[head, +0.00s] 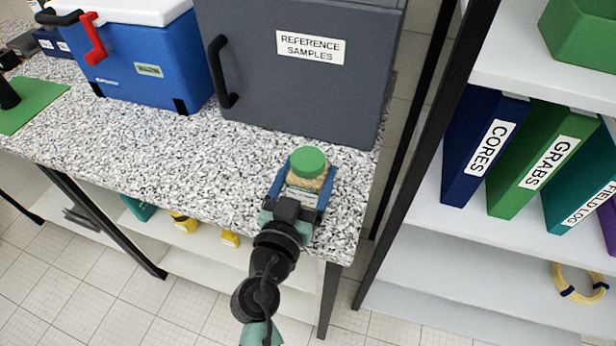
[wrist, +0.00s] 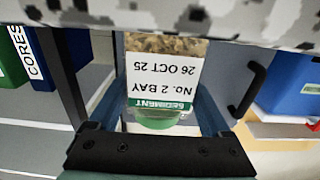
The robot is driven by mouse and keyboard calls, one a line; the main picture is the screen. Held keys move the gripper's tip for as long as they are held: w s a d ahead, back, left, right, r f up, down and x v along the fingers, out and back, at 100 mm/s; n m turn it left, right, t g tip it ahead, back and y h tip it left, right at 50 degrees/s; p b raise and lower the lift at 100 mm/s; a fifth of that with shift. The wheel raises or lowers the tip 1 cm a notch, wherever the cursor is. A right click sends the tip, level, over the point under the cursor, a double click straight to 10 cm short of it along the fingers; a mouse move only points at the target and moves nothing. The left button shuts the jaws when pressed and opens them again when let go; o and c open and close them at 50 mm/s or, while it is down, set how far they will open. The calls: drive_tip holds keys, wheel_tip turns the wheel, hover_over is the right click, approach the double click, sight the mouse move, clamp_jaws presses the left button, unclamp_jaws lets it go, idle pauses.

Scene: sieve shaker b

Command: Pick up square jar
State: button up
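The square jar (head: 302,182) has a green lid, brown grainy contents and a white-and-green label. It is upright at the right end of the speckled countertop (head: 150,150). The wrist view shows the jar (wrist: 165,85) upside down, with its label reading "SEDIMENT No. 2 BAY 26 OCT 25". My gripper (head: 307,180) has its two blue fingers on either side of the jar, very close to its sides. I cannot tell whether they touch it. The jar's base is partly hidden, so its contact with the countertop is unclear.
A grey "REFERENCE SAMPLES" cabinet (head: 300,85) stands behind the jar. A blue cooler (head: 150,75) and a green mat (head: 30,105) are further left. A shelf with binders (head: 485,145) stands to the right, across a narrow gap. The counter left of the jar is clear.

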drive_tip(key=c, duration=0.9)
drive_tip(key=shift+r, duration=0.1)
clamp_jaws()
